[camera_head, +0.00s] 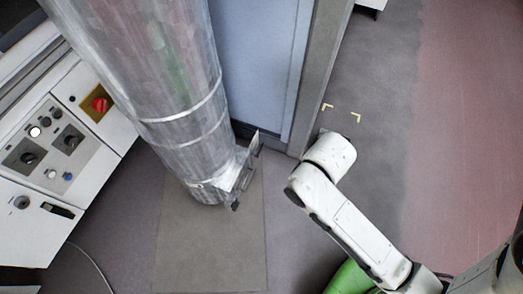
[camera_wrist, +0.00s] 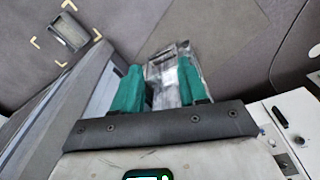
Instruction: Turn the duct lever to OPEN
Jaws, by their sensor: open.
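The silver duct (camera_head: 165,90) comes down from the top left in the head view, its lower end above a floor mat. A small metal bracket or lever assembly (camera_head: 245,172) sticks out from the right side of that end; I cannot tell the lever's position or read any label. My gripper (camera_wrist: 160,66) shows in the wrist view as two green fingers, apart and with nothing gripped. The duct's end and its metal fitting (camera_wrist: 165,68) appear between and beyond the fingers. In the head view only my white arm shows, right of the duct; the gripper is not discernible there.
A white control panel (camera_head: 40,140) with knobs and a red switch (camera_head: 100,104) stands left. A blue-grey door panel (camera_head: 260,60) with a grey frame (camera_head: 325,70) is behind the duct. A green object (camera_head: 350,280) lies by my arm.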

